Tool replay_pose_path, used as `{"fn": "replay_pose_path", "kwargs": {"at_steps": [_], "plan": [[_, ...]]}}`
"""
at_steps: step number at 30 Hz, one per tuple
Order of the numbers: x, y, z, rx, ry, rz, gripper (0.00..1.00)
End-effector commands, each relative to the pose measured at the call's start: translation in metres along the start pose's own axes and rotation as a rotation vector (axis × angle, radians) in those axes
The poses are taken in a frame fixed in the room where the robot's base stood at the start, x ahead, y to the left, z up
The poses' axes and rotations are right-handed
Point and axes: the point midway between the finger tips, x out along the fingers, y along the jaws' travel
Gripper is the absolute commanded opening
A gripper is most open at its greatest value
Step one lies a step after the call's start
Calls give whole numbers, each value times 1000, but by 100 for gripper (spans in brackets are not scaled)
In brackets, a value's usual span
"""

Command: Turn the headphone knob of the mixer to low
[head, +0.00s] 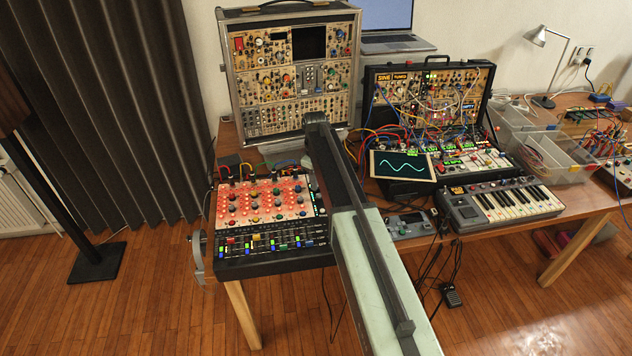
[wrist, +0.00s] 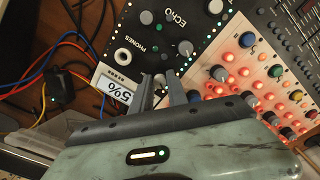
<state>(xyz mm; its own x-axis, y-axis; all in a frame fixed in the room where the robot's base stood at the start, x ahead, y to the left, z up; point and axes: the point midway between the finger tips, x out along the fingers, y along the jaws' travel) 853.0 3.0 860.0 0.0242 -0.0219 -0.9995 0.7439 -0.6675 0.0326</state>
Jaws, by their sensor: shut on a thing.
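The mixer (head: 275,240) stands at the left front of the table in the head view, with a red-lit knob panel and a row of faders. The wrist view shows its black panel (wrist: 205,28) with "PHONES" and "ECHO" lettering. My gripper (wrist: 161,90) is at this panel, its two fingers shut on the headphone knob (wrist: 160,78) close to the "PHONES" lettering. The fingers hide most of the knob, and I cannot see its pointer. A small white display (wrist: 117,87) beside it reads "5%". In the head view my arm hides the gripper and this knob.
Other knobs, such as a grey one (wrist: 186,48), stand close to the fingers. Cables (wrist: 62,62) lie beside the mixer. A large synth case (head: 295,80), an open synth case (head: 430,95) and a keyboard (head: 500,205) stand on the table.

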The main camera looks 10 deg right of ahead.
Motion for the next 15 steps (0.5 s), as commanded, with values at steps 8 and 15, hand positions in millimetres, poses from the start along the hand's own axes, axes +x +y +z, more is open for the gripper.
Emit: {"fn": "replay_pose_path", "kwargs": {"at_steps": [8, 15], "plan": [[0, -1, -2, -1, 4, -1, 41], [-1, -1, -1, 0, 2, -1, 41]]}}
